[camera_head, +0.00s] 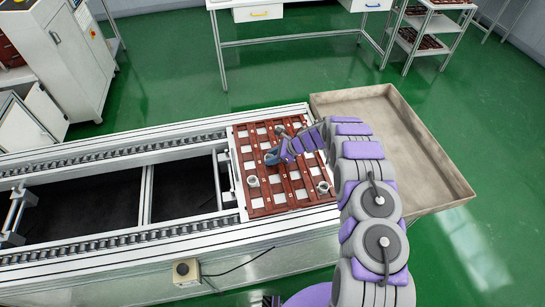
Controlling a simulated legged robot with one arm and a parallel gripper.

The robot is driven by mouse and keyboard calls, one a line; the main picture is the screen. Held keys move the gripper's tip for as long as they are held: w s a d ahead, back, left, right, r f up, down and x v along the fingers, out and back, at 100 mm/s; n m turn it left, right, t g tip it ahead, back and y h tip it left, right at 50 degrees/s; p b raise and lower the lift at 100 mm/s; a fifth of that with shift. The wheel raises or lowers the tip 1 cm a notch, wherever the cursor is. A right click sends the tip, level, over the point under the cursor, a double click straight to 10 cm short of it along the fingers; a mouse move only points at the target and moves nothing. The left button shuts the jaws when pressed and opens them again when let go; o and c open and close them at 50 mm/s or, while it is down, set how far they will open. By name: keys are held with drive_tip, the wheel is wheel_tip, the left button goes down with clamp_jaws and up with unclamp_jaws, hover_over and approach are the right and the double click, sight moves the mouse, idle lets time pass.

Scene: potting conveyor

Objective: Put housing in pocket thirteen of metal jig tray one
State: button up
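The jig tray (288,208), a brown-red grid with pale square pockets, lies flat at the right end of the conveyor. Two pale round parts that look like housings, one at the tray's front left (252,181) and one at its front right (322,187), sit on it. A smaller light part (280,130) shows near its back edge. My gripper (271,157) is low over the middle of the tray, reached from the right by my grey and purple arm. The fingers are too small to read, and I cannot tell whether they hold anything. The arm hides part of the tray's right side. Pocket numbers are not legible.
A wide, empty metal bin (425,150) adjoins the tray's right side. The conveyor's roller rails (110,155) run left, with dark open gaps between them. A small control box (186,270) is on the front side. Benches and a shelf cart (425,40) stand behind, across green floor.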

drive_tip(key=shift+s+f+p, duration=0.15)
drive_tip(key=shift+s+p, duration=0.25)
drive_tip(key=shift+s, duration=0.05)
drive_tip(key=w+v, duration=0.1)
drive_tip(key=v, duration=1.1)
drive_tip(key=shift+r+p, duration=0.25)
drive_tip(key=shift+p, duration=0.1)
drive_tip(key=shift+s+a, duration=0.1)
drive_tip(key=shift+a, duration=0.05)
